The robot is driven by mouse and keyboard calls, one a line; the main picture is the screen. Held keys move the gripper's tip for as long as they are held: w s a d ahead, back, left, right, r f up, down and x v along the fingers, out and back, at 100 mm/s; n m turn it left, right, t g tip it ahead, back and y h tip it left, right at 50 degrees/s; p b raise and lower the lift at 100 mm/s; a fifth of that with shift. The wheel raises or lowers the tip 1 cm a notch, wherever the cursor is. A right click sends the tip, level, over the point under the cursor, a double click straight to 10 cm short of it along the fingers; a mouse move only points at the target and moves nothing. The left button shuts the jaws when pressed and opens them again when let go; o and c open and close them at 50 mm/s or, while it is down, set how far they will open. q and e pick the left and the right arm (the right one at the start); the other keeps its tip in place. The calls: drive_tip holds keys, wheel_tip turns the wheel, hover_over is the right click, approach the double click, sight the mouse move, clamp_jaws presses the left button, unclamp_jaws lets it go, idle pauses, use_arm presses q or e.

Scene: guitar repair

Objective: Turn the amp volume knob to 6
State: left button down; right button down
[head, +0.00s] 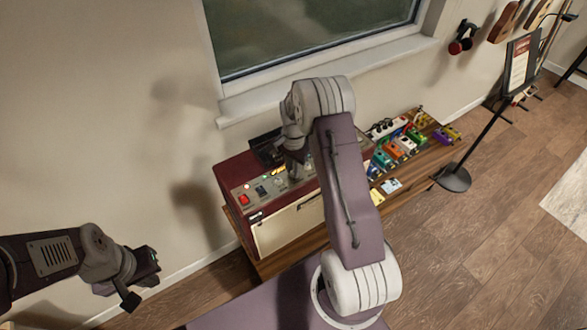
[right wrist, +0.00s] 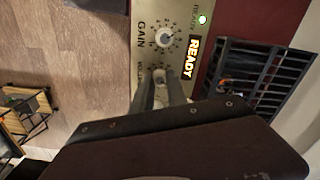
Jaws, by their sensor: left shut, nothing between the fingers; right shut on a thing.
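The dark red amp (head: 229,174) stands on a wooden bench against the wall, its control panel facing up. In the right wrist view the volume knob (right wrist: 159,74) sits beside its partly hidden label, below the gain knob (right wrist: 165,38). My right gripper (right wrist: 160,92) reaches down to the panel and is shut on the volume knob, a finger on each side. The knob's pointer and most of its scale are hidden, so I cannot read its setting. My left gripper (head: 146,277) is shut and empty, away from the amp at the lower left.
A lit READY display (right wrist: 190,58) and a green light (right wrist: 202,20) are on the panel. A dark vent grille (right wrist: 252,76) lies beside it. Several coloured pedals (head: 402,145) cover the bench right of the amp. A music stand (head: 519,65) is further right; the floor there is mostly clear.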

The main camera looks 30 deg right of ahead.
drive_tip(key=shift+m, duration=0.5)
drive_tip(key=c, duration=1.3)
unclamp_jaws()
wheel_tip(320, 180, up, 9)
drive_tip(key=shift+r+b, duration=0.1)
drive_tip(key=shift+b, duration=0.95)
